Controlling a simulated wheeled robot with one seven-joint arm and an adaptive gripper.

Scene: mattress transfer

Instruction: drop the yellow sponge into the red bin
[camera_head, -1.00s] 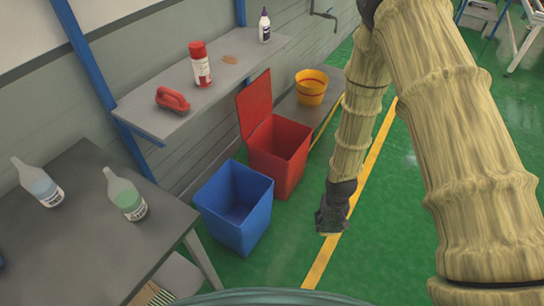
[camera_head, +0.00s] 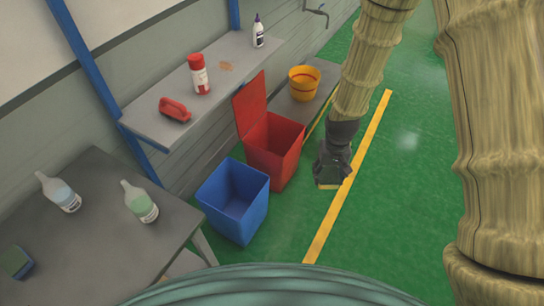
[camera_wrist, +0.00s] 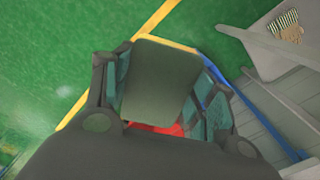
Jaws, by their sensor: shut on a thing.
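My gripper (camera_head: 330,174) hangs over the green floor just right of the red bin, pointing down. It is shut on the yellow sponge (camera_head: 328,187), which shows as a thin yellow edge below the fingers. In the wrist view the sponge (camera_wrist: 160,80) is a dark greenish-grey face between the two fingers, with a yellow strip at its far edge. The red bin (camera_head: 268,160) stands on the floor with its lid raised at the back. In the wrist view only a red patch of it (camera_wrist: 160,129) shows behind the sponge.
A blue bin (camera_head: 234,205) stands left of the red bin. A wall shelf (camera_head: 150,121) holds a red brush and two bottles. A yellow bucket (camera_head: 304,83) sits behind on a grey bench. A table (camera_head: 110,235) with bottles is at left. The floor at right is clear.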

